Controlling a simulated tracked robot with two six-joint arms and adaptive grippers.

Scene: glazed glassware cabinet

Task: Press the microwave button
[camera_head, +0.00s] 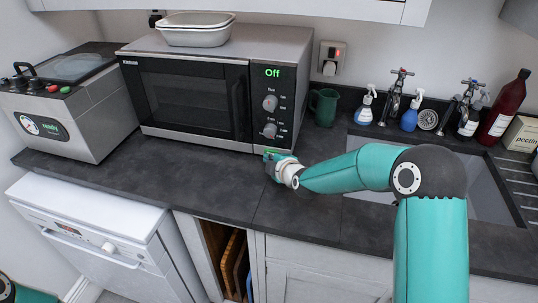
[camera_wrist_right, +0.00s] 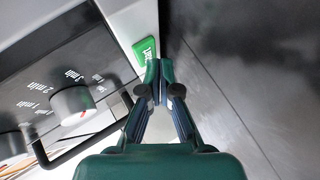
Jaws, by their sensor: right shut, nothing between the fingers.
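The microwave (camera_head: 195,95) stands on the dark worktop, its door shut and its display (camera_head: 272,72) reading "Off". Its green button (camera_wrist_right: 145,48) shows in the wrist view, low on the front panel near the bottom corner. My right gripper (camera_head: 269,157) is at the lower right of the microwave front. In the wrist view its fingertips (camera_wrist_right: 158,72) are shut together with nothing between them, right beside the green button. I cannot tell whether they touch it. The fingers hide part of the button's end. My left gripper is not in view.
Two dials (camera_head: 270,103) sit above the button, and a door handle (camera_head: 238,105) is to their left. A green mug (camera_head: 324,107) stands right of the microwave, near the sink (camera_head: 485,185) and bottles. White dishes (camera_head: 196,35) rest on top. The worktop in front (camera_head: 190,175) is clear.

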